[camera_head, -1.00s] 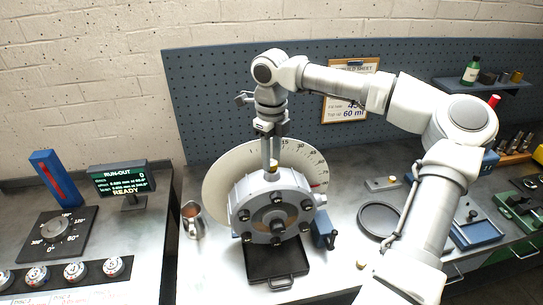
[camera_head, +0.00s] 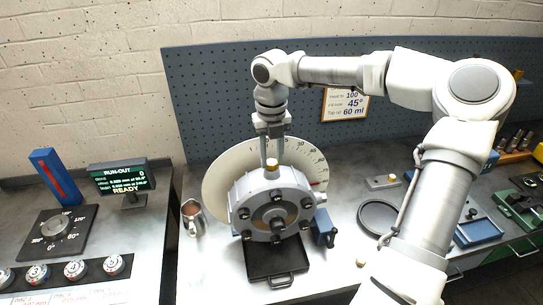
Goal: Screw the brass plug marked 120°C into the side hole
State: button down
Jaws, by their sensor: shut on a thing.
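My gripper (camera_head: 272,158) points straight down over the top of the round grey housing (camera_head: 248,196). Its two long fingers are shut on a small brass plug (camera_head: 272,163) at the housing's upper rim. The plug looks upright and at or just above the rim; how deep it sits cannot be told. No marking on it is readable. The side hole cannot be made out. A pale dial disc with degree numbers (camera_head: 222,173) stands behind the housing.
A black ring (camera_head: 378,218) and a small plate (camera_head: 383,183) lie farther right. The run-out display (camera_head: 122,178) reads READY.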

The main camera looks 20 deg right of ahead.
jog(key=m, duration=1.1)
jog(key=shift+f, duration=0.1)
jog(key=m, duration=0.3)
jog(key=m+b, duration=0.1)
jog(key=m, duration=0.5)
jog(key=shift+s+f, duration=0.1)
jog(key=m+b, duration=0.1)
jog(key=m, duration=0.6)
jog(key=shift+f, duration=0.1)
jog(key=shift+m+b, duration=0.4)
jog(key=shift+m, duration=0.8)
